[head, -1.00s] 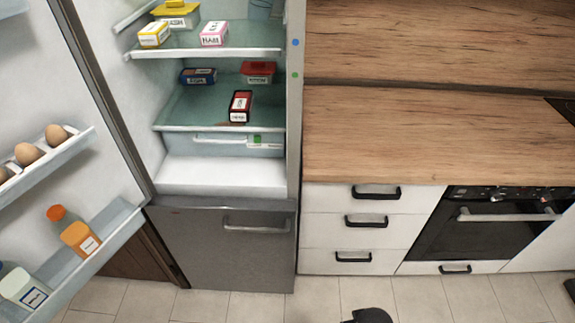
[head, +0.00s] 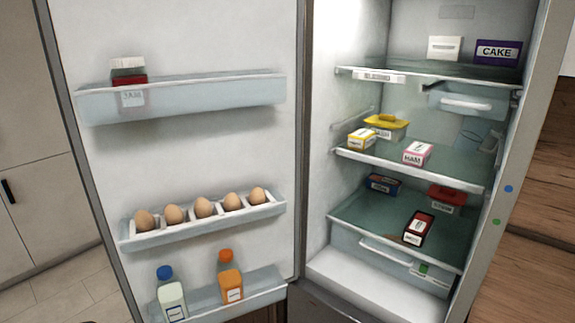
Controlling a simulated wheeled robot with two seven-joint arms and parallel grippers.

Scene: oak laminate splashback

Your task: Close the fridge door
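The fridge door (head: 190,165) stands wide open on the left in the head view, its inner side facing me. Its shelves hold a small jar (head: 128,84), several eggs (head: 203,206), a bottle with a blue cap (head: 171,296) and an orange bottle (head: 230,280). The open fridge (head: 370,275) stands to the right of the door, with food boxes on its shelves. The hinge side is between the door and the fridge interior. Neither of my grippers shows in the head view now.
A white cabinet (head: 45,190) with a black handle stands left of the door. Tiled floor (head: 60,285) shows at the lower left. The wooden worktop (head: 525,270) and splashback (head: 555,165) are at the right edge.

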